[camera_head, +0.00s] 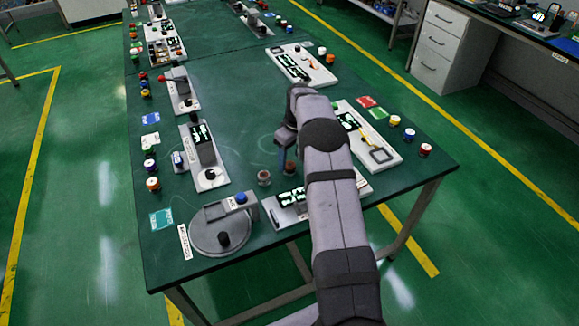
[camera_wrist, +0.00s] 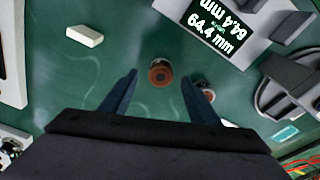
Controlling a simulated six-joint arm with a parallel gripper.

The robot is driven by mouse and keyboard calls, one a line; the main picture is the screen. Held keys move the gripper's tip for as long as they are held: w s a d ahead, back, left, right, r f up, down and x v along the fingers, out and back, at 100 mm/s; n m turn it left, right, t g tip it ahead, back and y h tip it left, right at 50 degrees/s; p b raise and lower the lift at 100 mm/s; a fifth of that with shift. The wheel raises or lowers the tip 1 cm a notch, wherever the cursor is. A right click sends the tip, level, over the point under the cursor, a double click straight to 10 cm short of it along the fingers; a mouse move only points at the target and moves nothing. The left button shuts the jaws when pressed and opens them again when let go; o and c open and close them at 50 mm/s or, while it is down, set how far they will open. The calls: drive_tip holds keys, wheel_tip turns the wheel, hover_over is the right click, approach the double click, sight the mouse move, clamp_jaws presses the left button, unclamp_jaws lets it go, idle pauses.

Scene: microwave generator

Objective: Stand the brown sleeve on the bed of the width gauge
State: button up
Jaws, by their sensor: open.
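A brown round sleeve (camera_wrist: 160,73) stands on the green table, just beyond and between my open fingertips in the wrist view; it also shows beside my gripper in the head view (camera_head: 290,168). A second brownish round piece (camera_wrist: 207,95) is near my right finger in the wrist view and shows in the head view (camera_head: 264,178). My gripper (camera_wrist: 158,82) is open and empty. The width gauge (camera_wrist: 262,18) reads 64.4 mm at the wrist view's top right. In the head view, the gauge (camera_head: 287,199) is partly hidden by my arm; its bed is not clearly visible.
A round grey turntable device (camera_head: 220,232) with a blue knob stands left of the gauge; its edge shows in the wrist view (camera_wrist: 285,82). A white block (camera_wrist: 84,36) lies at the wrist view's upper left. Other instruments line both table sides. The table middle (camera_head: 235,105) is clear.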

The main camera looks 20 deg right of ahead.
sight(290, 165)
drive_tip(key=shift+w+a+f+p, duration=0.1)
drive_tip(key=shift+f+p, duration=0.35)
drive_tip(key=shift+f, duration=1.2)
drive_tip(key=c, duration=1.2)
drive_tip(key=shift+r, duration=0.1)
drive_tip(key=shift+c, duration=0.2)
